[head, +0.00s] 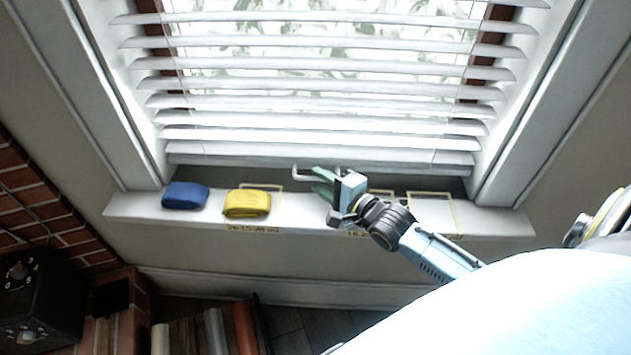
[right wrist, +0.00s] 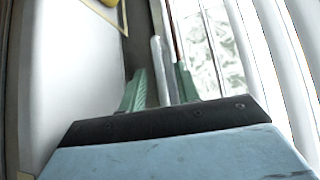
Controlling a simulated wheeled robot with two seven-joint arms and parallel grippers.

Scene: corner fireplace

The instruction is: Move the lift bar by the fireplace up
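The lift bar (head: 302,178) is a thin white handle below the bottom rail of the white blind (head: 250,161), just above the window sill. Its left end shows in the head view; the rest is hidden behind my right gripper (head: 321,182). That gripper reaches in from the lower right, with green fingers spread apart at the bar. In the right wrist view, the white bar (right wrist: 157,65) runs between the two fingers of the right gripper (right wrist: 161,82). A narrow gap seems to show on each side of it. My left gripper is not in view.
On the sill (head: 130,208) lie a blue folded cloth or pouch (head: 185,195) and a yellow one (head: 247,203), left of my right gripper. Yellow outlines mark the sill. Window frames close in both sides. Brickwork (head: 35,205) and a black box with knobs (head: 35,300) stand lower left.

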